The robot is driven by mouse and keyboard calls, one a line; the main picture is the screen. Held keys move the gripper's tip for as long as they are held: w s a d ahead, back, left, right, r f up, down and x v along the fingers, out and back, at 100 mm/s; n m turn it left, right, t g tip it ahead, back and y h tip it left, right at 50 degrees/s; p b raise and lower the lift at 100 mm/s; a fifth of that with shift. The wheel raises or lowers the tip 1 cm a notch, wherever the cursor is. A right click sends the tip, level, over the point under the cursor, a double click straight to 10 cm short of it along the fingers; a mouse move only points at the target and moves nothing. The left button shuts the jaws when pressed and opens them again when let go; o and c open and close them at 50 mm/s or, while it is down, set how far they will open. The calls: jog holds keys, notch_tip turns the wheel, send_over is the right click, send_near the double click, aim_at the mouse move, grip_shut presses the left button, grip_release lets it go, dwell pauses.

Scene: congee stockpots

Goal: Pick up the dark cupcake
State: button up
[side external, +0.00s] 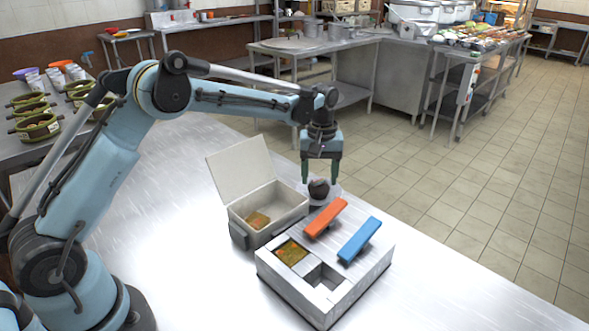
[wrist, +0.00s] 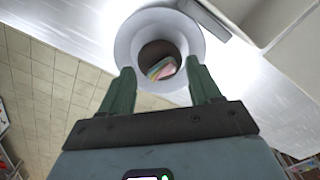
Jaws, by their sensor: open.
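A small dark round thing (side external: 318,189), which looks like the dark cupcake, sits in a pale round dish (side external: 331,203) on the table, behind the boxes. In the wrist view the dish's wide pale rim (wrist: 128,42) surrounds a dark hollow or top (wrist: 152,50) with a pink, green and yellow patch in it. I cannot tell clearly what that patch is. My gripper (side external: 319,182) points down over the dark thing, with its green fingers apart, one on each side. In the wrist view my gripper (wrist: 162,75) is open, with nothing held between its fingertips.
A pale box with a raised lid (side external: 240,168) stands left of the dish. In front is a white compartment box (side external: 325,308) with an orange lid (side external: 325,218) and a blue lid (side external: 360,240). The table's right foreground is clear.

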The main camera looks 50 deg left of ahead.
jog(key=shift+f, duration=1.4)
jog(key=shift+c, duration=0.3)
jog(key=c, duration=0.6)
jog(key=shift+r, duration=0.1)
